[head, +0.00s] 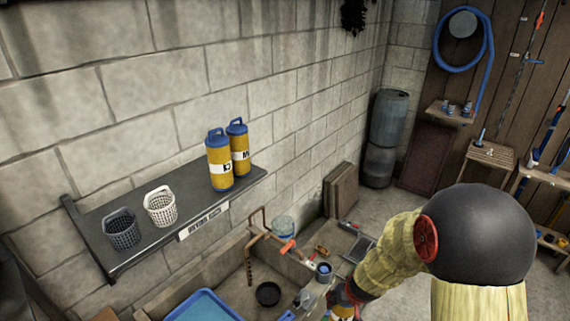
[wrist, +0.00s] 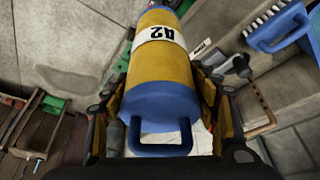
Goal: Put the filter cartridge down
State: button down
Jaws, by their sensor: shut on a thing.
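The filter cartridge (wrist: 160,75) is a yellow cylinder with blue end caps, a white band with black characters and a blue loop handle. It fills the middle of the wrist view. My gripper (wrist: 165,98) is shut around its body, one finger on each side, with the handle end towards the camera. In the head view my gripper (head: 345,298) is at the bottom edge, and only a small yellow bit of the cartridge (head: 343,312) shows below it. What lies directly under the cartridge is hidden.
Two similar yellow cartridges (head: 219,165) stand on the dark wall shelf (head: 190,200), right of a white basket (head: 160,206) and a grey basket (head: 122,229). Below is a stone basin (head: 232,262) with a blue tray (head: 205,306).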

jog(key=shift+f+b, duration=1.15)
jog(key=shift+f, duration=0.5)
jog(key=shift+w+d, duration=0.1)
